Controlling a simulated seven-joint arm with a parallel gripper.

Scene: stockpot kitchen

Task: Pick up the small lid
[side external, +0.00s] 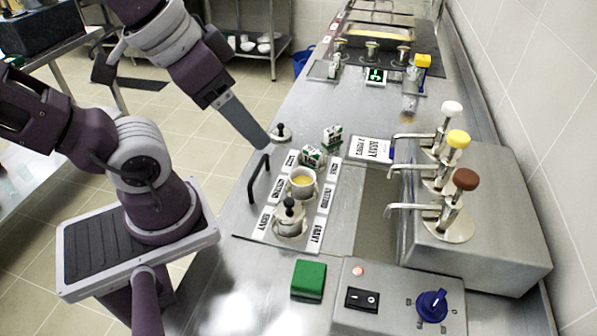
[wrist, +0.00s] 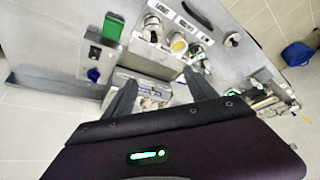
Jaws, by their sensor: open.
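A small lid with a black knob (side external: 281,132) lies on the steel counter near its left edge; the wrist view shows it right of my fingers (wrist: 232,40). Another black-knobbed lid (side external: 289,214) sits on a round container in the counter's inset plate. It shows at the upper middle of the wrist view (wrist: 153,34). My gripper (side external: 267,147) reaches down from the upper left, close to the first lid in the picture; the gap in depth is unclear. In the wrist view its fingers (wrist: 157,77) are apart, with nothing held between them.
An open container of yellow content (side external: 302,182) stands between labels. A black handle (side external: 258,178) rises at the counter's left edge. Small green-white cartons (side external: 332,137) stand right of the first lid. Pump dispensers (side external: 447,195) and a blue-knob panel (side external: 400,297) stand right and in front.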

